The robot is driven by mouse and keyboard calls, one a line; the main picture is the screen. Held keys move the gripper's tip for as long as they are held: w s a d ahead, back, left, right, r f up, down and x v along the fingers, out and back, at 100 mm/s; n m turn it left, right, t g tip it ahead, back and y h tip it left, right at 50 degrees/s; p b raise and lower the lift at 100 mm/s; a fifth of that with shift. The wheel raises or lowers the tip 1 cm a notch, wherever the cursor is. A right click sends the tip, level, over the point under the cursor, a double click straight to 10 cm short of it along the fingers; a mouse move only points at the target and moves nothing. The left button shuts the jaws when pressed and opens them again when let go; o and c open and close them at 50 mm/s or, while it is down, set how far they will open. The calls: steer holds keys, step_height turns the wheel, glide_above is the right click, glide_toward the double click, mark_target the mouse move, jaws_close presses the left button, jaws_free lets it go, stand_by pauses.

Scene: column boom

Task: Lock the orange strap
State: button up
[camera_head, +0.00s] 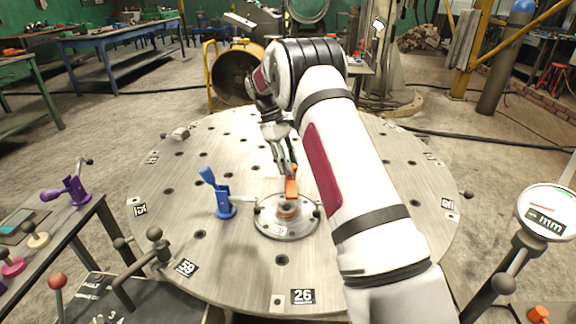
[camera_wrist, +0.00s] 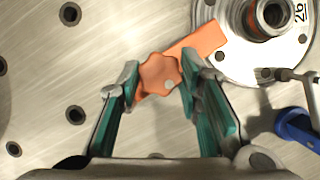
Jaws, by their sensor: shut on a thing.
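The orange strap (camera_head: 291,183) stands at a metal disc fixture (camera_head: 290,229) in the middle of the round table. In the wrist view the orange strap (camera_wrist: 205,40) is a flat bar reaching over the disc's rim, with a lobed knob (camera_wrist: 159,72) at its near end. My gripper (camera_head: 284,172) is shut on the knob end; in the wrist view its fingertips (camera_wrist: 160,80) sit on either side of the knob. The disc (camera_wrist: 237,68) has a raised dark-bored hub. The strap's far end and its contact with the hub are unclear.
A blue clamp (camera_head: 223,197) stands left of the disc and shows at the lower right of the wrist view (camera_wrist: 298,128). The round metal table (camera_head: 190,160) has several holes. A dial gauge (camera_head: 546,212) stands at the right, a purple clamp (camera_head: 68,190) on the left bench.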

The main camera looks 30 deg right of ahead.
steer(key=m, duration=0.2)
steer(key=m+y+b, duration=0.1)
steer(key=m, duration=0.1)
steer(key=shift+d+f+m+g+y, duration=0.1)
steer(key=shift+m+g+y, duration=0.2)
steer(key=shift+g, duration=0.1)
steer(key=m+y, duration=0.2)
steer(key=m, duration=0.3)
steer(key=shift+d, duration=0.15)
steer(key=m+y, duration=0.1)
steer(key=m, duration=0.2)
steer(key=m+t, duration=0.1)
steer(key=m, duration=0.1)
steer(key=shift+s+d+m+t+y+p, duration=0.1)
steer(key=shift+s+m+t+y+p, duration=0.05)
steer(key=shift+m+t+y+p, duration=0.5)
steer(key=shift+m+t, duration=0.1)
steer(key=shift+m, duration=0.8)
steer(key=shift+m+t+y+p, duration=0.25)
steer(key=shift+m+t+p, duration=0.1)
steer(key=shift+m, duration=0.8)
steer(key=o, duration=1.1)
